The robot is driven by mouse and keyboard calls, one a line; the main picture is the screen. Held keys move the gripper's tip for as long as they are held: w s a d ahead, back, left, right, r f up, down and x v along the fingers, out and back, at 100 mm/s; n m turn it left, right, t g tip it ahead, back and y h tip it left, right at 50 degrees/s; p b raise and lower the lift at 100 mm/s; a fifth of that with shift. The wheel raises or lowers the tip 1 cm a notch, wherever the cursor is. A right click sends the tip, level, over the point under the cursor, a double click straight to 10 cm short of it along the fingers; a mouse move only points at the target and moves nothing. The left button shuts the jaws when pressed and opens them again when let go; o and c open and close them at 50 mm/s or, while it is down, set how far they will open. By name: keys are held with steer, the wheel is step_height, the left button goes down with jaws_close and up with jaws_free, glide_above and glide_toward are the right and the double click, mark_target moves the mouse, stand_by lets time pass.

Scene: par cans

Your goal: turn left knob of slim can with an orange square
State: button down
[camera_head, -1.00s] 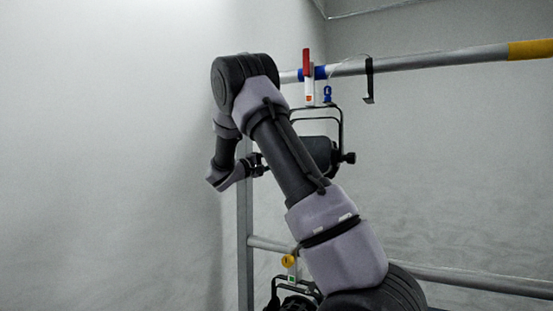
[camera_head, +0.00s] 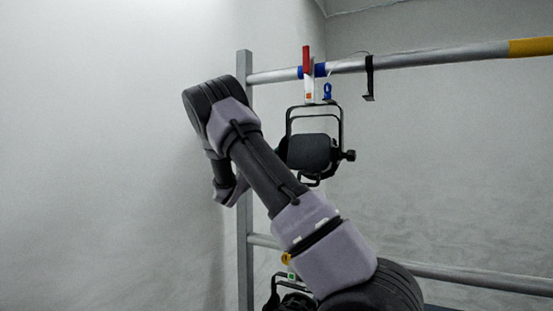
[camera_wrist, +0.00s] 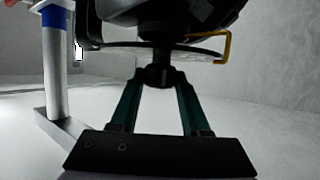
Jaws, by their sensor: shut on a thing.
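The slim dark can (camera_head: 309,152) hangs in its yoke below the upper rail. A tag with an orange square (camera_head: 309,96) is above it. Its right knob (camera_head: 349,156) is in plain view. In the head view its left side is partly hidden by my arm, and my gripper is hidden too. In the wrist view my gripper (camera_wrist: 158,78) has both green fingers closed on a small dark knob (camera_wrist: 159,74) under the dark can body (camera_wrist: 175,10). The knob sits between the fingertips, in line with the can's side.
The upper rail (camera_head: 430,62) carries a red-handled clamp (camera_head: 307,60) and a black hook (camera_head: 370,78). A grey post (camera_head: 244,130) stands close to my arm. A second can (camera_head: 290,299) with a green square hangs from the lower rail (camera_head: 450,277). A yellow-orange bracket (camera_wrist: 227,47) shows beside the can.

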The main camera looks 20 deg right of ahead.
steer(key=shift+c, duration=1.9)
jaws_free()
steer(key=v, duration=1.1)
